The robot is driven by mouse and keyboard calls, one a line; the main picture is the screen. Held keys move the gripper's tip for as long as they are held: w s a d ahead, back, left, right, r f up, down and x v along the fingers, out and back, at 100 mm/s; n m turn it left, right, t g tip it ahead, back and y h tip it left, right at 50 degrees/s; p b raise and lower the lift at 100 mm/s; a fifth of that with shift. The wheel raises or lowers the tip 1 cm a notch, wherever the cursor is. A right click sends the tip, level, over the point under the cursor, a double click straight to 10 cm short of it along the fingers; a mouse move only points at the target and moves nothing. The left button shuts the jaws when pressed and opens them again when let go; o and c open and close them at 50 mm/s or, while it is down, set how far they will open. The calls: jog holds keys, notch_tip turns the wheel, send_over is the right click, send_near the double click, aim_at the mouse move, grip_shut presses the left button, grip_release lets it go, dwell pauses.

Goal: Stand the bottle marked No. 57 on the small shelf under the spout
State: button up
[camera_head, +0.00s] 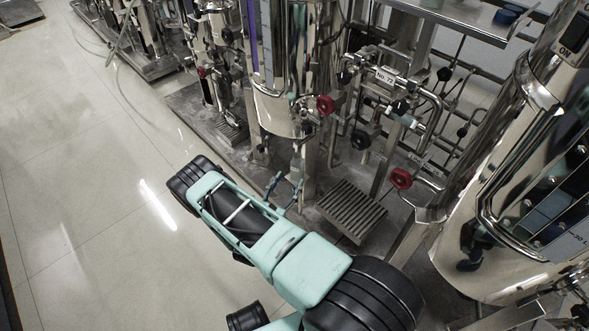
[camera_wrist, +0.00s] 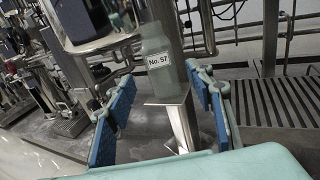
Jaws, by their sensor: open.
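A pale, translucent bottle with a white label reading No. 57 (camera_wrist: 158,72) stands about upright in the middle of the wrist view. Its base appears to rest on a small metal shelf at the top of a slanted steel post (camera_wrist: 183,127). My gripper (camera_head: 285,182) is open, with its blue-padded fingers on either side of the bottle in the wrist view and visible gaps between pads and glass. In the head view I cannot make out the bottle clearly among the pipes below the central steel vessel (camera_head: 280,112). I cannot make out the spout clearly.
A slatted metal grate (camera_head: 350,210) lies right of my gripper. Red valve knobs (camera_head: 401,178) and pipes with a No. 72 tag (camera_head: 386,76) stand behind it. A large polished tank (camera_head: 500,200) fills the right. The pale tiled floor (camera_head: 80,190) at left is clear.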

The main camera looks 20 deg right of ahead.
jog(key=shift+p+v, duration=0.35)
jog(key=shift+v, duration=1.75)
